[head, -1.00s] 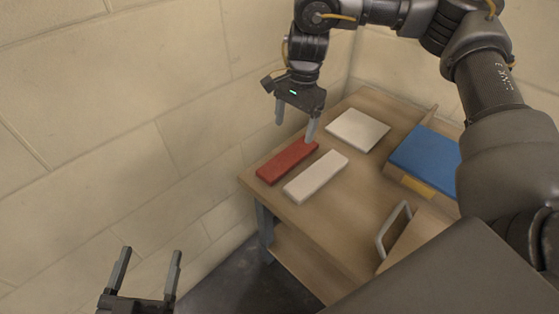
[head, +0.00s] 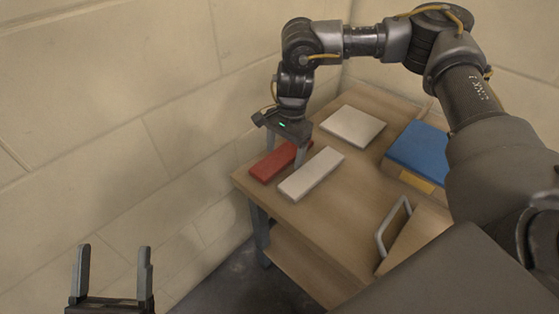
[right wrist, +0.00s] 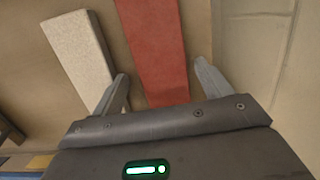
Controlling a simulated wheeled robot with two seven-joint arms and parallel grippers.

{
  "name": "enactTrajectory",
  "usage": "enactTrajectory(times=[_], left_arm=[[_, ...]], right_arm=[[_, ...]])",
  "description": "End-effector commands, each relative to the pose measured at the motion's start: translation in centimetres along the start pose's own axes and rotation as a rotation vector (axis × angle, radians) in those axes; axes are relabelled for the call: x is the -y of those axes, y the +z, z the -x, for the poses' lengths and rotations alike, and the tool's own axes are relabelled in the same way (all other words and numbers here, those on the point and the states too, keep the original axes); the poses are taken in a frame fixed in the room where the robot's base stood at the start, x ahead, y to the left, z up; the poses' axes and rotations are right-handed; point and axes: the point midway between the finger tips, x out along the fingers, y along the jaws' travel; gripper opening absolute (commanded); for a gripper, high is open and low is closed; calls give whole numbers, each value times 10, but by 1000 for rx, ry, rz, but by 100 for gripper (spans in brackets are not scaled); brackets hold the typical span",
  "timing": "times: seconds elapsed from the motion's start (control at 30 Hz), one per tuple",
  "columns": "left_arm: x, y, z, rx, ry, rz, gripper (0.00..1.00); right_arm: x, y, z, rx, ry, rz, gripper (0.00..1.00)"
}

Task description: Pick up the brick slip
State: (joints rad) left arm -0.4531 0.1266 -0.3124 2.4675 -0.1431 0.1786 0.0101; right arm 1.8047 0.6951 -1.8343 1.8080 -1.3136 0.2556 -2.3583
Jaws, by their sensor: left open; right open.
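The brick slip is a flat red bar (head: 268,166) on the wooden table, near its left edge by the wall; it also shows in the right wrist view (right wrist: 152,45). My right gripper (head: 286,156) is open and low over the red bar. In the right wrist view its two fingers (right wrist: 160,88) stand on either side of the bar, and the near end of the bar is hidden by the gripper body. My left gripper (head: 113,275) is open and empty at the lower left, away from the table.
A pale bar (head: 311,174) lies close beside the red one, and also shows in the right wrist view (right wrist: 78,50). A pale square tile (head: 353,126) and a blue-topped box (head: 418,150) are farther right. A grey handle (head: 393,226) stands near the front. A block wall (head: 120,110) borders the table's left.

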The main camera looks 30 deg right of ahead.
Motion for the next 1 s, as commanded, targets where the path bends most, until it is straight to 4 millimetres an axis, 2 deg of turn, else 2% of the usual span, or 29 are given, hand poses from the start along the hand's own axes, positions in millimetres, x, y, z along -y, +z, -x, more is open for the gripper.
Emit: enactTrajectory(times=[0.17, 0.63, 1.0], left_arm=[[0, 0, 0, 0, 0, 0, 77], [0, 0, 0, 1, 0, 0, 77], [-1, 0, -2, 19, 6, 1, 77]], right_arm=[[0, 0, 0, 0, 0, 0, 77], [0, 0, 1, 0, 0, 0, 16], [1, 2, 8, 1, -2, 1, 16]])
